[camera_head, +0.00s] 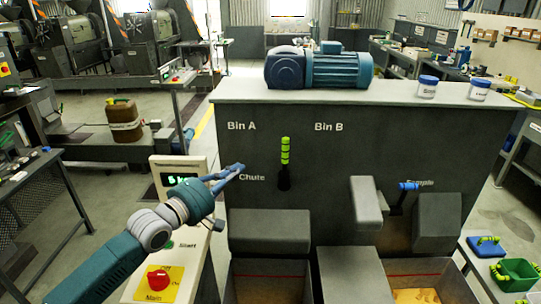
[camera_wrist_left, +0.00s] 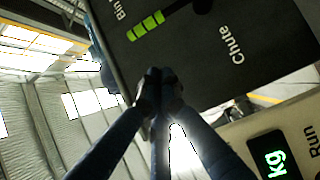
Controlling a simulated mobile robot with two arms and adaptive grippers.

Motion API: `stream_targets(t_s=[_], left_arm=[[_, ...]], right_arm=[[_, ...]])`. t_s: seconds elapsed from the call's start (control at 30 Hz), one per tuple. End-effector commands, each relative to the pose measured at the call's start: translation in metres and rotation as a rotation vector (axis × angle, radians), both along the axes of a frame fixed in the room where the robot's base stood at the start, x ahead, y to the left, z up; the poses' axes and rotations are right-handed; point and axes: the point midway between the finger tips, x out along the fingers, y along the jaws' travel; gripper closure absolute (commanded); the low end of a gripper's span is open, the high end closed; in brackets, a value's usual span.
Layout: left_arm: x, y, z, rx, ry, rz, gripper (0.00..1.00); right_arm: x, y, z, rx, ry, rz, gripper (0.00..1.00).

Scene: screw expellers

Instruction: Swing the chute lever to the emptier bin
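The chute lever (camera_head: 285,158), with a green banded handle on a black base, stands upright on the dark machine front between the Bin A and Bin B labels. Its green handle also shows in the wrist view (camera_wrist_left: 146,26). The left bin (camera_head: 270,268) has a red line inside and shows no material in its visible part. The right bin (camera_head: 462,288) shows yellowish material. My left gripper (camera_head: 241,169) is left of the lever, apart from it, near the Chute label. In the wrist view its fingertips (camera_wrist_left: 160,88) are together with nothing between them. My right gripper is out of view.
A blue-handled sample lever (camera_head: 409,186) and a grey spout (camera_head: 367,206) project at the right. A control panel (camera_head: 178,172) with a red button (camera_head: 158,279) stands beside my left arm. A motor (camera_head: 335,69) sits on top.

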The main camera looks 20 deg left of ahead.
Motion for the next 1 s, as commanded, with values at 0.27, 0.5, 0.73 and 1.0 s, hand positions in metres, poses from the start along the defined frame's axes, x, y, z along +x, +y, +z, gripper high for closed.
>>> stream_targets(t_s=[0.27, 0.5, 0.73, 1.0], left_arm=[[0.042, -0.014, 0.006, 0.000, -0.003, 0.000, 1.00], [0.089, -0.029, 0.006, 0.000, -0.003, 0.000, 1.00], [0.106, -0.057, 0.004, -0.001, 0.000, -0.001, 1.00], [0.110, -0.065, 0.001, 0.003, -0.001, 0.000, 1.00]], right_arm=[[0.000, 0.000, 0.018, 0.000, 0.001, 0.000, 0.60], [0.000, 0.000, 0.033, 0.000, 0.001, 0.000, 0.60], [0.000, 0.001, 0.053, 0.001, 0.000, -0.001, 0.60], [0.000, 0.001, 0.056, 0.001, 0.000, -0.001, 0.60]])
